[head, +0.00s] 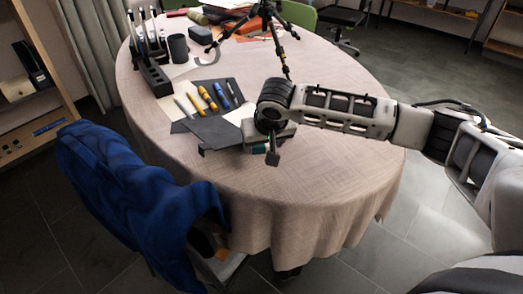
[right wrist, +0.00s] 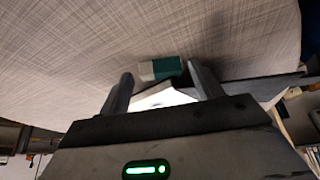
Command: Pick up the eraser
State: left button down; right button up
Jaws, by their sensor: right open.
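The eraser (right wrist: 160,68) is a small block, white at one end and teal at the other, on the tablecloth in the right wrist view. My right gripper (right wrist: 163,82) is open, and the eraser shows between and just beyond its two fingertips. It does not appear gripped. In the head view my right gripper (head: 272,152) points down over the near part of the table, and it and the arm hide much of what is beneath. My left gripper is not in view.
The round table (head: 330,170) has a pale cloth. Pens and markers (head: 207,97) lie on dark sheets left of my gripper. A black tripod (head: 268,20) stands behind it. A blue jacket (head: 130,195) hangs at the near left. The table's right side is clear.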

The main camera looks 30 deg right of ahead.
jog(key=shift+w+f, duration=0.3)
jog(key=shift+f, duration=0.35)
jog(key=c, duration=0.8)
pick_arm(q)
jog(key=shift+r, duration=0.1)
pick_arm(e)
jog(key=shift+o, duration=0.2)
jog(key=shift+r, duration=0.1)
